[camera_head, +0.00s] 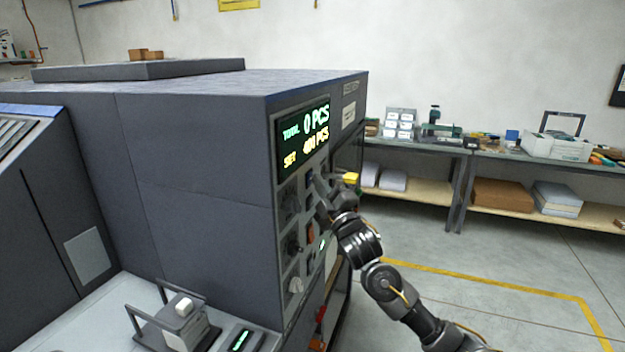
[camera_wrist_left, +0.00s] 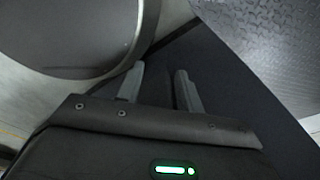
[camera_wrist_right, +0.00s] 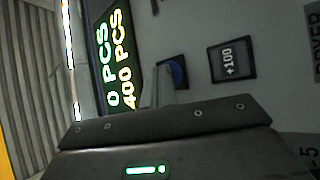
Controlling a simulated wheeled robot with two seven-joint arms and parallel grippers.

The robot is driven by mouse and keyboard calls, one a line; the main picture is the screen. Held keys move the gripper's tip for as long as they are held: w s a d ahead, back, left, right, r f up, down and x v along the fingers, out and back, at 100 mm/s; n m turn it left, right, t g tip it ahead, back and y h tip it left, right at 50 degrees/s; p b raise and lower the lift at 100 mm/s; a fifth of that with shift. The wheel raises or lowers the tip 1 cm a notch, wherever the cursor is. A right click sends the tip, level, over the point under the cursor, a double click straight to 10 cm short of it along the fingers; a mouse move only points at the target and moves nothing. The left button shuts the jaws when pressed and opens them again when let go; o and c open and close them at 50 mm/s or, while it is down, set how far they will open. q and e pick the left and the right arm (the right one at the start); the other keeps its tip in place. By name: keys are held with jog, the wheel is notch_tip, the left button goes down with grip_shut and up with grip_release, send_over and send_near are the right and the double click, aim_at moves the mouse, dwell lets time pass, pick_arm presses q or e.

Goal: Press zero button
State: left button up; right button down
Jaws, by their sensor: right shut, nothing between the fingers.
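The machine's control panel has a lit display (camera_head: 304,135) reading TOTAL 0 PCS and SET 400 PCS; it also shows in the right wrist view (camera_wrist_right: 117,62). A round blue button (camera_wrist_right: 180,72) sits beside the display, partly hidden behind the fingers, and no label on it is readable. A dark +100 button (camera_wrist_right: 231,61) is to its right. My right gripper (camera_wrist_right: 163,80) is shut and empty, its tips at the blue button; I cannot tell whether they touch it. My left gripper (camera_wrist_left: 160,82) is open and empty, beside dark and patterned surfaces.
A workbench (camera_head: 465,150) with boxes and tools stands along the back wall. The floor right of the machine, marked with a yellow line (camera_head: 480,277), is clear.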

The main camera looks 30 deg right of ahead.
dwell(0.6)
jog(key=shift+s+d, duration=0.4)
jog(key=shift+s, duration=0.25)
jog(key=shift+s+d+p, duration=0.2)
jog(key=shift+s+d, duration=0.5)
jog(key=shift+s, duration=0.35)
jog(key=shift+s+d+p, duration=0.15)
jog(key=shift+s+d, duration=0.55)
jog(key=shift+s, duration=0.3)
